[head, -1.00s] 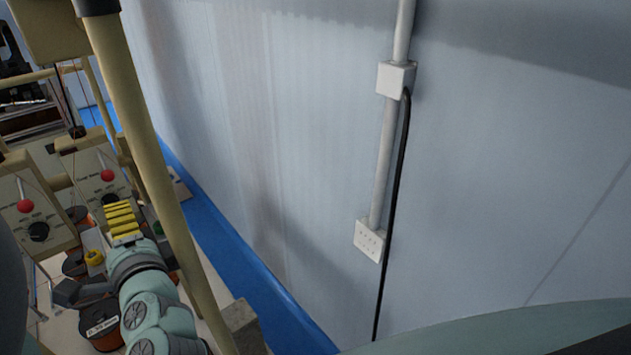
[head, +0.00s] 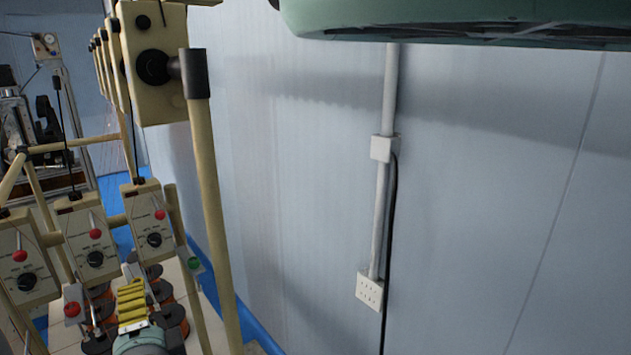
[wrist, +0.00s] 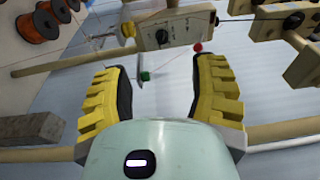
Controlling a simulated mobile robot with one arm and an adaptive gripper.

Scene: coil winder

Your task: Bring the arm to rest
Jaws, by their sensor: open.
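My gripper (wrist: 163,95) shows in the wrist view with its two yellow ribbed fingers spread apart and nothing between them. In the head view my gripper (head: 131,300) is at the lower left, its yellow fingers seen near the wire spools of the coil winder. Most of the arm behind it is out of the picture. Part of a pale green link of mine crosses the top right of the head view.
Control boxes with red knobs (head: 95,240) stand at the left on a beige frame. A beige post (head: 212,210) rises close right of my gripper. Orange wire spools (wrist: 38,27) show in the wrist view. A wall with a conduit and socket box (head: 369,291) fills the right.

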